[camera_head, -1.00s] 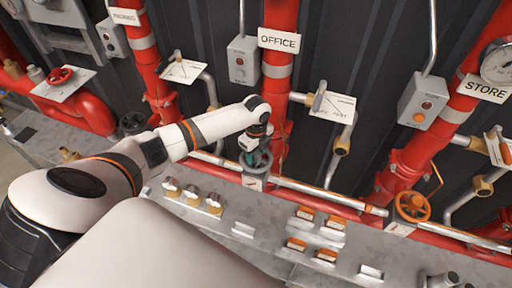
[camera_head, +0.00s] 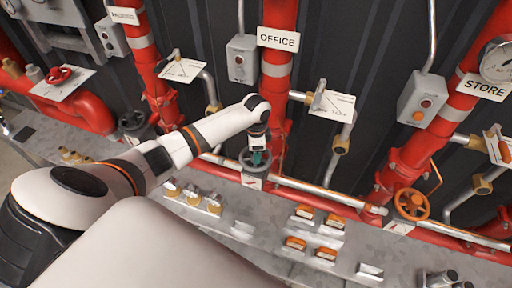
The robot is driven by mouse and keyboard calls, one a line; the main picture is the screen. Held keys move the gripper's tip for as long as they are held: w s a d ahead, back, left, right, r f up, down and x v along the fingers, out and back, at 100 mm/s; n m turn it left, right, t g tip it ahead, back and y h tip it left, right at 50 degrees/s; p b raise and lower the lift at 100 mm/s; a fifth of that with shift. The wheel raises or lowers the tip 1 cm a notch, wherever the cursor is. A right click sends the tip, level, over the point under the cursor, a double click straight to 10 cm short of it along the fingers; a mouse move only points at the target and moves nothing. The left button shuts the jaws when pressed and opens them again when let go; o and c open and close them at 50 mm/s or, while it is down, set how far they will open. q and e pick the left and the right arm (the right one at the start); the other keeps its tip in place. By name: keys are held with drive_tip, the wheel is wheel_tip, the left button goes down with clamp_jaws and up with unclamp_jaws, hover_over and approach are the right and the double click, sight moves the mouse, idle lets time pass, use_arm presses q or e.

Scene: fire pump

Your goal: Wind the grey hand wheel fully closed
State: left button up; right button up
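The grey hand wheel (camera_head: 244,163) is at the foot of the red pipe with the OFFICE sign, near the centre of the head view. The fingers and wrist hide part of the wheel. I cannot tell whether the fingers are open or shut on it, or how far the wheel is turned. My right gripper is not in view.
A second dark grey wheel (camera_head: 132,121) sits on the pipe to the left. An orange wheel (camera_head: 412,204) is at the right and a red one (camera_head: 60,75) at the upper left. Knobs and orange-topped switches stand on the grey bench (camera_head: 255,228) in front.

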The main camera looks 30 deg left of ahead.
use_arm(q)
clamp_jaws()
drive_tip(key=m, duration=0.8)
drive_tip(key=m, duration=0.3)
drive_tip(key=shift+f, duration=0.1)
drive_tip(key=m+b, duration=0.1)
drive_tip(key=m, duration=0.4)
drive_tip(key=shift+s, duration=0.1)
